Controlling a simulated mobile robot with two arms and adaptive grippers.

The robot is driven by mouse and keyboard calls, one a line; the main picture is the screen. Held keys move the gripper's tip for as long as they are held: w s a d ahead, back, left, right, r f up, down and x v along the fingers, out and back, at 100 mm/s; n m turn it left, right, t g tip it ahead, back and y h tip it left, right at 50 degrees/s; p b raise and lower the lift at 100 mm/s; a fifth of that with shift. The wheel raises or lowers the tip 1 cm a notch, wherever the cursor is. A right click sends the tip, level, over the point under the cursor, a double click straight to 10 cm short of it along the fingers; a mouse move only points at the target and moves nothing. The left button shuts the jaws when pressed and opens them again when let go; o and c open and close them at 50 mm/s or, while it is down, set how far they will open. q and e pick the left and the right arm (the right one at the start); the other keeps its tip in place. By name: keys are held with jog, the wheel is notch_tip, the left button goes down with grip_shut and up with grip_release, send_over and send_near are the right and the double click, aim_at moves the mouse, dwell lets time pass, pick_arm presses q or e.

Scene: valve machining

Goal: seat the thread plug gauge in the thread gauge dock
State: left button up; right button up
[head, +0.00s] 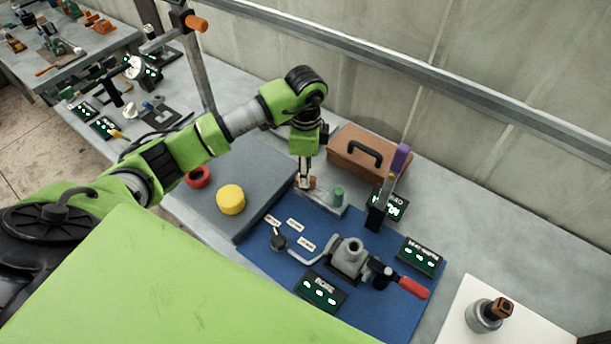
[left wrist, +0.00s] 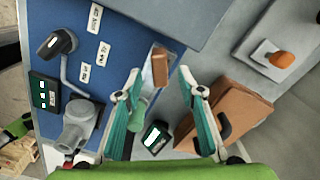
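A grey plate (head: 325,206) at the back of the blue mat carries an upright green cylinder (head: 338,196) and a small brown block (head: 305,184). I cannot tell for certain which pieces are the thread plug gauge and its dock. My left gripper (head: 305,178) points down at the block. In the left wrist view the fingers (left wrist: 158,73) are spread, with the block (left wrist: 160,67) showing between their tips. Whether either finger touches it is unclear. The green cylinder (left wrist: 138,112) is partly hidden by one finger. My right gripper is not in view.
A purple-handled tool (head: 400,160) stands upright by a black holder, near a brown case (head: 365,153). A grey valve (head: 350,259) with a red handle (head: 413,288) and dark display signs (head: 320,291) occupy the mat. A yellow knob (head: 231,199) sits on a grey slab.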

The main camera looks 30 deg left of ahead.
pick_arm(q)
notch_tip(320, 180, up, 8)
jog(key=shift+r, duration=0.2)
jog(key=shift+s+f, duration=0.1)
dwell(0.5)
